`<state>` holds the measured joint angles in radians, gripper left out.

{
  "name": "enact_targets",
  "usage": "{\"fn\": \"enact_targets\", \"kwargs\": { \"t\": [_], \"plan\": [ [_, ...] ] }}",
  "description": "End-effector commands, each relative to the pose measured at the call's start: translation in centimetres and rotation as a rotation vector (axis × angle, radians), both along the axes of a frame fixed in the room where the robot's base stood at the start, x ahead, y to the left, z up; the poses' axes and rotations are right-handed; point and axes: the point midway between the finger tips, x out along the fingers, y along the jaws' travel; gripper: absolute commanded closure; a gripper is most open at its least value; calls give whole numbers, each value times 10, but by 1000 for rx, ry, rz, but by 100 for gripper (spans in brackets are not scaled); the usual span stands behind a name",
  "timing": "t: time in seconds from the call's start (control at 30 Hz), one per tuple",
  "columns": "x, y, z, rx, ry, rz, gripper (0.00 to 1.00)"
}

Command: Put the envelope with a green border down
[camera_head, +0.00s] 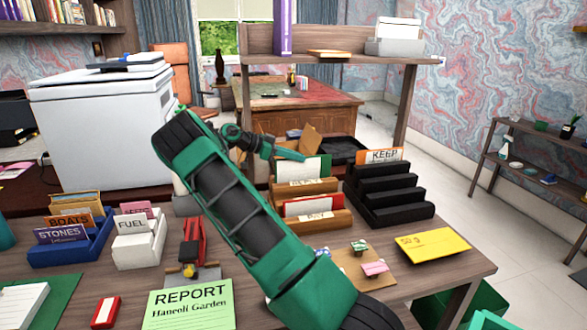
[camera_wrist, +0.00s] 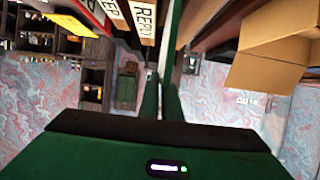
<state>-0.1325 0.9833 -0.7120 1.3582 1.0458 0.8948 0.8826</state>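The envelope with a green border (camera_head: 303,171) is white with green at its edges. In the head view it stands roughly upright at the back slot of the wooden letter holder (camera_head: 318,221); whether it touches the holder's bottom is hidden. My gripper (camera_head: 292,154) is at its top edge, with the arm reaching across the desk. In the wrist view my two green fingers (camera_wrist: 160,98) are close together, and a thin white and green strip, the envelope seen edge-on (camera_wrist: 170,40), runs between them. The gripper appears shut on it.
A black stepped holder (camera_head: 390,196) with an orange-edged card stands right of the wooden one. An open cardboard box (camera_head: 311,139) is behind. A yellow envelope (camera_head: 432,245) lies at the desk's right edge. A blue holder (camera_head: 75,245) and a white holder (camera_head: 140,245) stand left.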

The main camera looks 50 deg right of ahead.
Motion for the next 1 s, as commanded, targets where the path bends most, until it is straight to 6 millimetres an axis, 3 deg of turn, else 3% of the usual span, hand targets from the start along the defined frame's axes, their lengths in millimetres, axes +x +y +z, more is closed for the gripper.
{"fn": "enact_targets", "kwargs": {
  "t": [0.3,0.47,0.5,0.57,1.0],
  "plan": [
    [-1,-1,-34,1,1,-1,100],
    [-1,-1,-34,2,1,-1,100],
    [-1,-1,-34,2,1,-1,86],
    [-1,-1,-34,2,1,-1,77],
    [5,8,-29,0,1,0,77]
  ]
}}
